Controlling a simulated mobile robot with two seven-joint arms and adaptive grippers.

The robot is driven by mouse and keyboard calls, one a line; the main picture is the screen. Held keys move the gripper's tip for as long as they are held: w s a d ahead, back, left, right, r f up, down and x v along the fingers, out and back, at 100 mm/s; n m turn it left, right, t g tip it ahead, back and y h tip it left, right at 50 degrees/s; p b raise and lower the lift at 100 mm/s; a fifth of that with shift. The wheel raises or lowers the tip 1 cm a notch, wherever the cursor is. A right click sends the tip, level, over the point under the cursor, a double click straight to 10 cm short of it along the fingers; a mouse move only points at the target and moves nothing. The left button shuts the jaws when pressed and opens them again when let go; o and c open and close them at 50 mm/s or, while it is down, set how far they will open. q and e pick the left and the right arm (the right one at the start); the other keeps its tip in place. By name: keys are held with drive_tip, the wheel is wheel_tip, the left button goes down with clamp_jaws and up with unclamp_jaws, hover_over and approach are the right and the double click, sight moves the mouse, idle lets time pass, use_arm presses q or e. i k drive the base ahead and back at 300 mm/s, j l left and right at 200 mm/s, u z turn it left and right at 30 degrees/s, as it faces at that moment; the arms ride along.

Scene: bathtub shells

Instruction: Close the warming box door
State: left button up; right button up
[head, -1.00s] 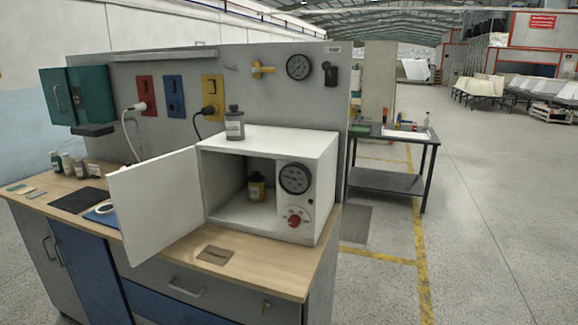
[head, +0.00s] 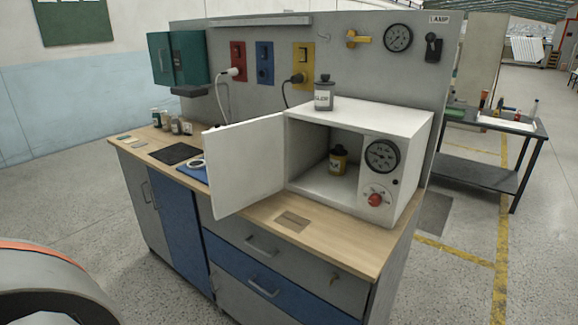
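The white warming box (head: 350,150) stands on the right part of the wooden worktop. Its door (head: 246,165) is hinged at the box's left front edge and stands wide open, swung out to the left over the front of the worktop. Inside the box is a small dark bottle with a yellow label (head: 338,160). A dial (head: 382,155) and a red knob (head: 375,200) are on the box's right front panel. A grey bottle (head: 323,93) stands on top. Neither of my grippers shows in the head view.
The worktop (head: 290,225) holds a dark mat, a blue pad and several small bottles at the left. A back panel carries sockets, a gauge and a green cabinet (head: 178,58). A side table (head: 490,150) stands right. Floor in front is clear.

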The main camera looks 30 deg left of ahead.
sight(244, 161)
drive_tip(key=j+z, duration=0.65)
drive_tip(key=j, duration=0.25)
drive_tip(key=k+j+z, duration=0.15)
drive_tip(key=j, duration=0.3)
drive_tip(key=j+z, duration=0.15)
drive_tip(key=j, duration=0.35)
drive_tip(key=k+j, duration=0.1)
drive_tip(key=j, duration=0.3)
drive_tip(key=k+j, duration=0.1)
drive_tip(key=j, duration=0.7)
drive_tip(key=k+j+z, duration=0.1)
drive_tip(key=j, duration=0.25)
drive_tip(key=k+j, duration=0.15)
drive_tip(key=j, duration=0.25)
drive_tip(key=k+j, duration=0.1)
drive_tip(key=j, duration=0.3)
drive_tip(key=k+j, duration=0.1)
drive_tip(key=j, duration=0.25)
drive_tip(key=j+z, duration=0.05)
